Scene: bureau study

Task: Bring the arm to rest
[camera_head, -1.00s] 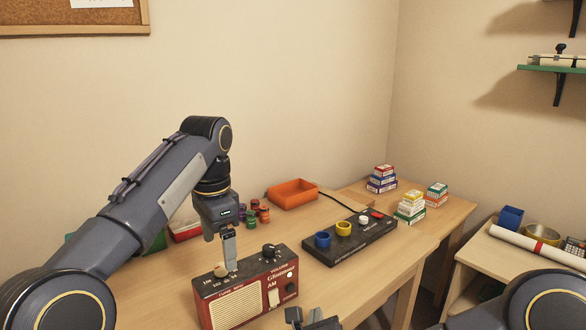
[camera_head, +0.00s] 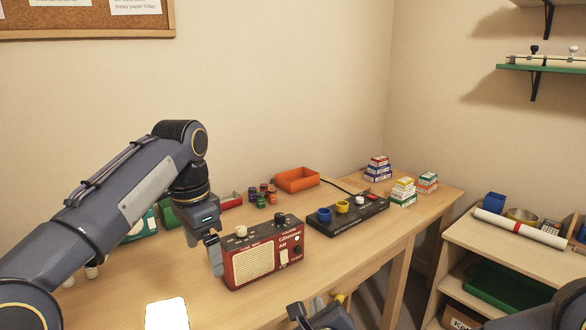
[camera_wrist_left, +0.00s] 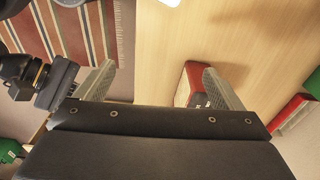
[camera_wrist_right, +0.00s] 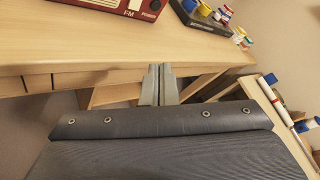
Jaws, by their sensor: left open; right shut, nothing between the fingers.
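My left arm reaches in from the left in the head view. Its gripper (camera_head: 214,254) hangs beside the left end of the red radio (camera_head: 262,250). In the left wrist view the two fingers of this gripper (camera_wrist_left: 158,88) stand wide apart with nothing held. The radio's red end (camera_wrist_left: 188,82) shows close by the right finger there; I cannot tell if they touch. My right gripper (camera_head: 312,308) is low at the front of the head view, off the desk's front edge. In the right wrist view its fingers (camera_wrist_right: 159,84) are together and empty.
The desk (camera_head: 120,285) carries a black panel (camera_head: 350,217) with coloured rings, an orange tray (camera_head: 297,180), small pots (camera_head: 262,197), stacked boxes (camera_head: 403,192) and a bright lamp-like patch (camera_head: 167,314). A shelf unit (camera_head: 470,246) stands at the right.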

